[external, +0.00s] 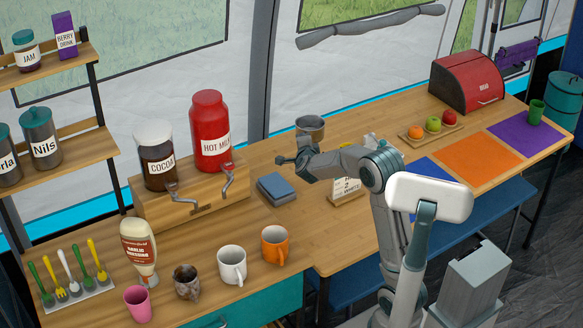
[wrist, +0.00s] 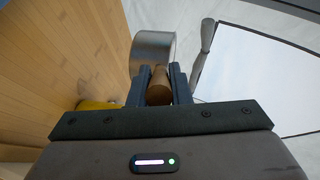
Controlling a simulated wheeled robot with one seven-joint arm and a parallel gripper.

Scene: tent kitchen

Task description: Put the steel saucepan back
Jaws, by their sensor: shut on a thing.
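My gripper (wrist: 158,88) is shut on that handle, one dark finger on each side. In the external view my gripper (external: 306,147) is beside the pan, at the end of my arm reaching left. The pan appears held above the counter; its exact height and its contents are hidden.
Folded blue cloths (external: 277,188) lie left of my gripper, beside the wooden dispenser stand (external: 190,208) with cocoa and red jars. A small lettered sign (external: 347,190) stands under my arm. A fruit board (external: 428,131), red bread bin (external: 467,81) and coloured mats are right. Mugs (external: 232,264) stand in front.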

